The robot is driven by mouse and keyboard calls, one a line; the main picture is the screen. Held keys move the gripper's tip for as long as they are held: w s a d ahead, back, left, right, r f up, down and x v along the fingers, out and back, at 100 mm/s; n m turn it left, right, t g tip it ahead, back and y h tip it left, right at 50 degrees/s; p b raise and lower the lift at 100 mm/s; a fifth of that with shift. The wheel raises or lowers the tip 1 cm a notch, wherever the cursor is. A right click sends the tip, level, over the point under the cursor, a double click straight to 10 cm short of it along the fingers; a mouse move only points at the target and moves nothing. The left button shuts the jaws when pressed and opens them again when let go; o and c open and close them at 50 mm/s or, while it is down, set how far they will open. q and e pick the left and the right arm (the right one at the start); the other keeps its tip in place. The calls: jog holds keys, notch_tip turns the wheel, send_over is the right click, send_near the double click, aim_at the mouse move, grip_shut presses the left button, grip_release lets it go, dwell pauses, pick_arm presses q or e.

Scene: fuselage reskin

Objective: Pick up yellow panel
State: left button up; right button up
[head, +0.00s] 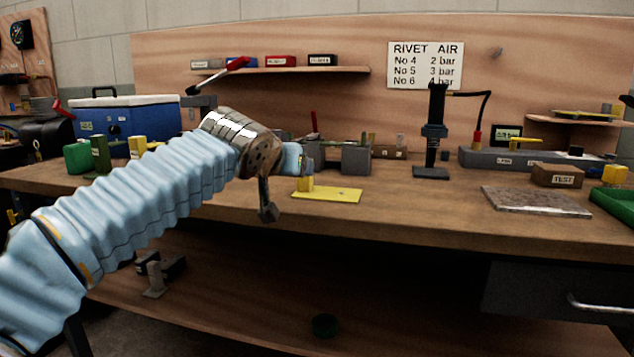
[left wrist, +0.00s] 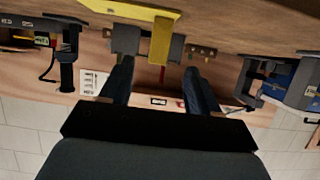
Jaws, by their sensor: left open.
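The yellow panel (head: 335,195) lies flat on the workbench near its front edge. A yellow upright block or tab (head: 305,184) stands at its left end. In the left wrist view, which is upside down, the panel (left wrist: 120,6) is at the top edge and its yellow upright (left wrist: 160,42) appears between my fingers. My left gripper (head: 306,162) is open and empty, pointing toward the back wall, seemingly just above and behind the upright; the exact gap is unclear. Its two dark fingers (left wrist: 158,72) are spread apart in the wrist view. My right gripper is not in view.
Grey blocks (head: 356,160) stand behind the panel. A black upright tool (head: 433,140) stands to the right, and a grey plate (head: 537,200) lies further right. A blue cooler (head: 125,118) stands back left.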

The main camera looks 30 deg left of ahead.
pick_arm(q)
jog(key=p+x, duration=0.1)
jog(key=x, duration=0.9)
jog(key=shift+w+f, duration=0.1)
grip_shut()
